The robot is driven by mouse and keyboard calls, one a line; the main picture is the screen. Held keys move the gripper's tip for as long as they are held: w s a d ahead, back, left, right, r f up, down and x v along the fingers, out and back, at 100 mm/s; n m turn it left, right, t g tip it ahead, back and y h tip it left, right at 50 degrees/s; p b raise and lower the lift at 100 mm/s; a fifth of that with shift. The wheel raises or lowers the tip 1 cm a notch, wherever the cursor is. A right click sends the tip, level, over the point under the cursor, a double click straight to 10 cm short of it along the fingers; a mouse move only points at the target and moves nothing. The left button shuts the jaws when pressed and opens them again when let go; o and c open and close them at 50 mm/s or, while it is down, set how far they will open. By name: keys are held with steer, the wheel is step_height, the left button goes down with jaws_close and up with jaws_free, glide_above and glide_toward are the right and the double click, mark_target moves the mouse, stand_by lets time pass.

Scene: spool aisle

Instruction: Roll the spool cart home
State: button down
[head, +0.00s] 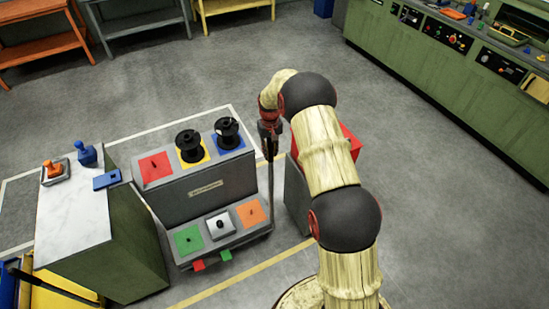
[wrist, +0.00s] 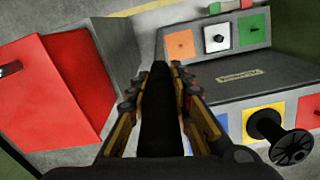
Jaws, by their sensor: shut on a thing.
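The spool cart (head: 165,208) is a grey two-tier stand. Its upper tier has red, yellow and blue squares, with black spools on the yellow (head: 188,145) and blue (head: 228,132) ones. Its lower tier has green, white and orange squares, with a small dark peg on the white one. My gripper (head: 269,128) is at the cart's right side, shut on the top of a dark upright bar (head: 270,185). In the wrist view the black bar (wrist: 158,110) lies between both fingers, beside the cart (wrist: 245,75). The bar's foot meets the cart's right end.
A green cabinet with a pale top (head: 75,210) stands close on the cart's left. A red-topped grey box (head: 298,195) stands to the right, partly behind my arm. White floor lines run behind the cart; a yellow line (head: 240,278) runs in front. Open floor lies behind.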

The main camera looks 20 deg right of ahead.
steer(key=shift+w, duration=0.6)
steer(key=shift+w+r, duration=0.1)
steer(key=shift+w, duration=0.1)
steer(key=c, duration=1.6)
jaws_free()
steer(key=shift+r, duration=0.1)
steer(key=shift+c, duration=0.2)
steer(key=shift+o, duration=0.3)
steer(key=shift+w+a, duration=0.1)
steer(key=shift+w, duration=0.05)
step_height(320, 180, up, 12)
steer(key=shift+f, duration=0.2)
